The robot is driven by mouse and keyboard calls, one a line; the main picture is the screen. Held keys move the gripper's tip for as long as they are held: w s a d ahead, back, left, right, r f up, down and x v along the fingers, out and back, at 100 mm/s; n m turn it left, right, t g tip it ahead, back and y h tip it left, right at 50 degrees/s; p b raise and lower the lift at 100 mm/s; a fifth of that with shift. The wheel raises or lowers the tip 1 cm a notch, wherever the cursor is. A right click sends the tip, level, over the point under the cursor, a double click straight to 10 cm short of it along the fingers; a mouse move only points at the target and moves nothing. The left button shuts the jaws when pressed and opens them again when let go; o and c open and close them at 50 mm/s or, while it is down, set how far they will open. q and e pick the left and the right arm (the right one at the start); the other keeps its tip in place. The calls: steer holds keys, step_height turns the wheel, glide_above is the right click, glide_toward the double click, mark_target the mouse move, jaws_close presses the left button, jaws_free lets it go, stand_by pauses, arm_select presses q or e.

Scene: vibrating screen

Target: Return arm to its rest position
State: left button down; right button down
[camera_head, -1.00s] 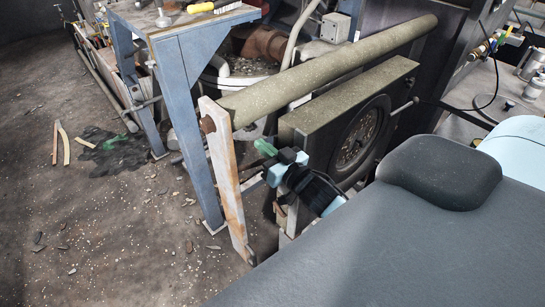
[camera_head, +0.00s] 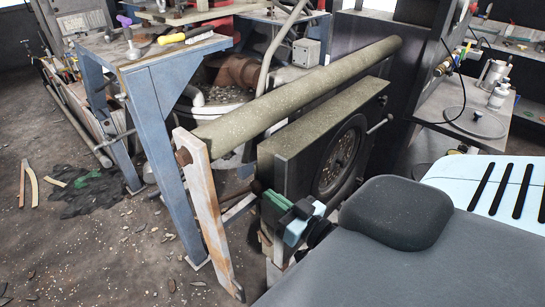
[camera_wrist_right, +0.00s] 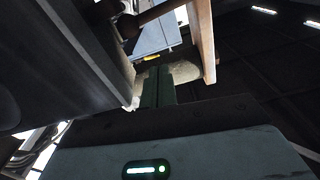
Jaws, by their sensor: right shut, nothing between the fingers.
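My right gripper (camera_head: 275,198) shows low in the middle of the head view, with green fingers and a pale teal wrist behind them. In the right wrist view the green closed fingers (camera_wrist_right: 158,87) point up the picture, below a pale roller end. My left gripper is not in view.
A rusty upright plate (camera_head: 205,210) and blue steel frame (camera_head: 165,140) stand left of the gripper. A long roller (camera_head: 300,92) runs above the dark box (camera_head: 300,152). A side table (camera_head: 480,125) stands right. Open floor with scattered stones lies left.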

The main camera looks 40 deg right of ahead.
stand_by(0.4)
